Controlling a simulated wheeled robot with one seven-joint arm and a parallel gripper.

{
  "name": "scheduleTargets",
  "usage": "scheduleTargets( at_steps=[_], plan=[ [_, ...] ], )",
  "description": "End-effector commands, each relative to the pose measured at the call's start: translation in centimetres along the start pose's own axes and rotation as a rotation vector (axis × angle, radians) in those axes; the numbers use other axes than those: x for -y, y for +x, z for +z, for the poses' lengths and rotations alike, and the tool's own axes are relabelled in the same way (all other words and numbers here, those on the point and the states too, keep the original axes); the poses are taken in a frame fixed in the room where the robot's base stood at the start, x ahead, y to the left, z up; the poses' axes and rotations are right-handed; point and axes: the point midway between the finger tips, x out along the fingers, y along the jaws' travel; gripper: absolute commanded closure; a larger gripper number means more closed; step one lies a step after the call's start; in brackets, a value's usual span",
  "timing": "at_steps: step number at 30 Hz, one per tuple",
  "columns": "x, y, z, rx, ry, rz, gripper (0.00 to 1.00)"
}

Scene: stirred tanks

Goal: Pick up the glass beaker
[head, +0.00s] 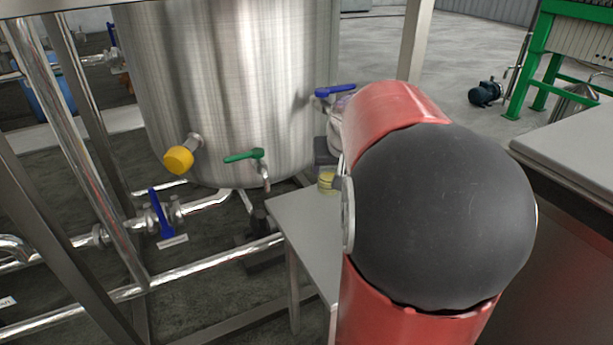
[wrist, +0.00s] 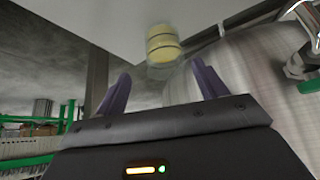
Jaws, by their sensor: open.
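The glass beaker (wrist: 163,45) holds a yellow content and appears in the wrist view just beyond and between my fingertips. In the head view the beaker (head: 326,181) shows partly, standing on a small grey table (head: 297,215), with my arm covering what lies to its right. My gripper (wrist: 160,82) is open, with its two purple fingers apart and nothing between them. In the head view my gripper is mostly hidden behind my red and black arm. Whether the fingers touch the beaker cannot be told, but a gap seems to show.
A large steel tank (head: 230,90) stands behind the table, with a green-handled valve (head: 243,156), a yellow knob (head: 179,159) and blue-handled valves (head: 335,90) near it. Steel pipes run at lower left. A grey-topped counter (head: 580,140) is at right. Open floor lies behind.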

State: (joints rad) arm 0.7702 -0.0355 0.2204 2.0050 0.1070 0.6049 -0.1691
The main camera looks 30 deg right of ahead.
Motion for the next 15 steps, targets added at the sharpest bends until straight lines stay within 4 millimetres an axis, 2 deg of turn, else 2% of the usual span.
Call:
scheduleTargets(
  at_steps=[15],
  plan=[
    [0.7, 6.8, 0.1, 0.002, 0.002, 0.000, 0.29]
  ],
)
